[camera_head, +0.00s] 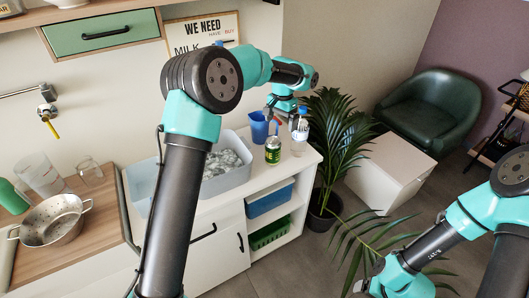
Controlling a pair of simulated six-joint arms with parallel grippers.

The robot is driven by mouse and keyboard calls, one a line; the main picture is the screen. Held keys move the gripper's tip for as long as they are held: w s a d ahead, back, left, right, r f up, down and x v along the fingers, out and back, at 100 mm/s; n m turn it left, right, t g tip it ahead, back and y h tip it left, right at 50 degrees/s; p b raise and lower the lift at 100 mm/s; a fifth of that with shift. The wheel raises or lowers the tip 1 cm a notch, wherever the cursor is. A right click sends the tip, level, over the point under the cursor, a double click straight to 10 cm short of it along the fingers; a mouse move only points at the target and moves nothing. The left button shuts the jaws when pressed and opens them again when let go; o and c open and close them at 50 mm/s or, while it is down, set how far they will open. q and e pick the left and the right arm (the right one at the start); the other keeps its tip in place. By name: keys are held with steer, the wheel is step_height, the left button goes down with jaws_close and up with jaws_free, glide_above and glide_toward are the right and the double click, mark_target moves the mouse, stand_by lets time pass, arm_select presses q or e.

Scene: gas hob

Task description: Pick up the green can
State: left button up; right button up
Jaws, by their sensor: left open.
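The green can (272,151) stands upright on the white counter, near its right end. My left gripper (283,116) is open and points down above and slightly right of the can. Its fingers hang between the blue cup and the clear bottle, with the can's top a little below them. I cannot tell how far apart in depth they are. Nothing shows between the fingers. My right gripper (366,287) is low at the bottom edge, far from the can, and its fingers are too unclear to judge.
A blue cup (258,128) stands just behind the can, and a clear bottle (299,140) stands to its right. A grey-blue tub (235,178) is close on the left. A potted palm (345,135) rises beyond the counter's right end. A metal colander (52,222) is far left.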

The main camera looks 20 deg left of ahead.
arm_select(q)
step_height(320, 180, up, 4)
steer(key=n, duration=0.1)
glide_above(274, 140)
steer(key=shift+w+r+t, duration=0.15)
steer(key=shift+t, duration=0.15)
step_height(274, 140, down, 12)
steer(key=shift+f, duration=0.15)
stand_by(0.3)
steer(key=shift+a+f, duration=0.1)
steer(key=shift+f, duration=2.5)
steer(key=c, duration=1.2)
